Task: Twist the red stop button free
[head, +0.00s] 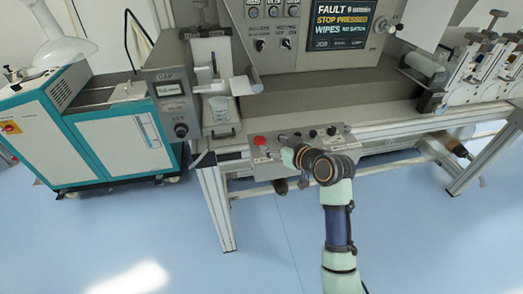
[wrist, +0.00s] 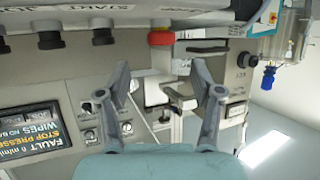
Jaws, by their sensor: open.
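The red stop button (head: 259,141) is at the left end of the panel on the machine's front edge. In the wrist view the red button (wrist: 161,38) shows at upper middle, beyond the fingertips and roughly centred between them. My gripper (head: 277,154) is just right of the button in the head view, its fingers small and partly hard to make out. In the wrist view my gripper (wrist: 160,72) has its two grey fingers spread wide with nothing between them. I see no contact with the button.
Black knobs (head: 313,133) line the panel right of the button; some black knobs (wrist: 49,40) show in the wrist view. The screen (head: 343,28) reads "FAULT STOP PRESSED". A teal-and-white cabinet (head: 118,140) stands at left. The floor (head: 270,230) in front is clear.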

